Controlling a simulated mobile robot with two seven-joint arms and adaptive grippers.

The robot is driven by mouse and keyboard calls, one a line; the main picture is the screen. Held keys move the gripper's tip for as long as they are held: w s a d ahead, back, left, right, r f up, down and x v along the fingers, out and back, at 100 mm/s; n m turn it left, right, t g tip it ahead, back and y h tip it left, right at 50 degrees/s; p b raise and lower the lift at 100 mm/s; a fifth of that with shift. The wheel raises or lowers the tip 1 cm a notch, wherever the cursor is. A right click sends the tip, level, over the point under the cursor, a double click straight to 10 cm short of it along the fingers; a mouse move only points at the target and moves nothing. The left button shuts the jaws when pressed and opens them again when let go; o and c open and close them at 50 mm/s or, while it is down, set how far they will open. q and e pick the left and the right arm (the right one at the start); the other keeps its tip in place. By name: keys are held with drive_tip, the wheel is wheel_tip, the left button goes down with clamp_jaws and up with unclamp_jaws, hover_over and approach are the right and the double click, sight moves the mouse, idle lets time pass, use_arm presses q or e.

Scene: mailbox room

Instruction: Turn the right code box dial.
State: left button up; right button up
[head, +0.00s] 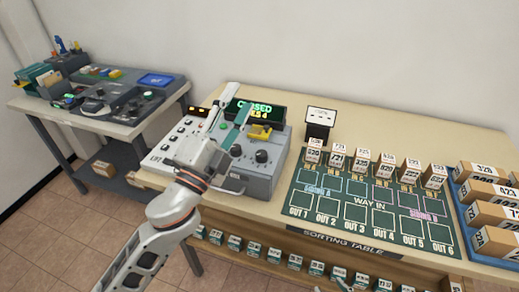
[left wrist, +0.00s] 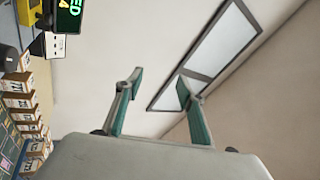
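The grey code box (head: 262,178) stands on the sorting table with two dark round dials on its face. The right dial (head: 262,156) is uncovered; the left dial (head: 236,150) is beside it, close to my left gripper. My left gripper (head: 231,105) is above the box's left part, its fingers spread with nothing between them.
A lit green display (head: 254,110) reading CLOSED stands behind the box, with a yellow part (head: 260,132) on top. A keyed panel (head: 172,143) lies left. The green sorting mat (head: 350,205) with small numbered boxes lies right; a blue tray (head: 468,222) holds cartons.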

use_arm(q)
drive_tip(key=s+d+r+m+g+h, duration=0.35)
drive_tip(key=d+m+g+h, duration=0.3)
drive_tip(key=m, duration=0.25)
drive_tip(key=s+d+r+m+g+h, duration=0.35)
drive_tip(key=d+m+g+h, duration=0.2)
drive_tip(key=d+m, duration=0.25)
drive_tip(key=s+d+f+m+g+y, duration=0.2)
drive_tip(key=s+d+f+m+g, duration=0.25)
drive_tip(key=m+g, duration=0.35)
drive_tip(key=m+t+y, duration=0.1)
drive_tip(key=m+y, duration=0.3)
drive_tip(key=y, duration=1.2)
approach(261, 153)
drive_tip(key=f, duration=0.1)
drive_tip(key=shift+d+p+x, duration=0.2)
drive_tip(key=shift+p+x, duration=0.3)
drive_tip(key=shift+x, duration=3.4)
drive_tip(key=shift+w+r, duration=0.1)
